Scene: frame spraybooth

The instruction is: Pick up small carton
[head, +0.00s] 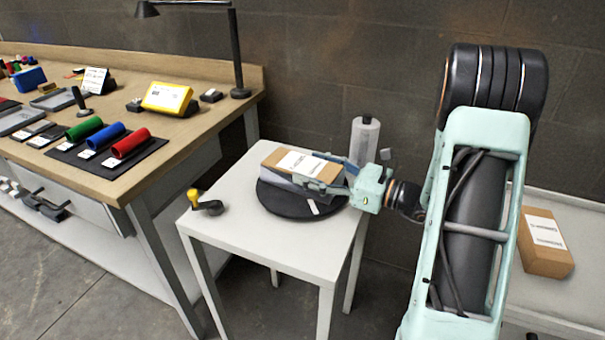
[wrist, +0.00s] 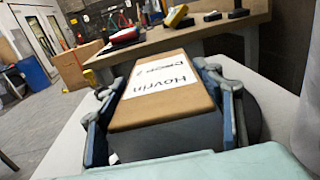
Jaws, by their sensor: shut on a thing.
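A small brown carton (head: 282,157) with a white label is over the dark round turntable (head: 290,205) on the white side table. My gripper (head: 318,178) reaches in from the right and is shut on it. In the wrist view the carton (wrist: 175,105) lies between the two fingers of my gripper (wrist: 160,90), one along each side, with its printed label facing up. A grey part shows under its brown top; I cannot tell whether this is a shaded side or a separate thing. Whether the carton touches the turntable is hidden.
A yellow-knobbed handle (head: 205,203) sits at the side table's left edge. A clear cylinder (head: 364,142) stands behind my gripper. Another brown carton (head: 545,247) lies on a pale bench at right. The wooden workbench (head: 190,120) at left carries a lamp, coloured rolls and a yellow device.

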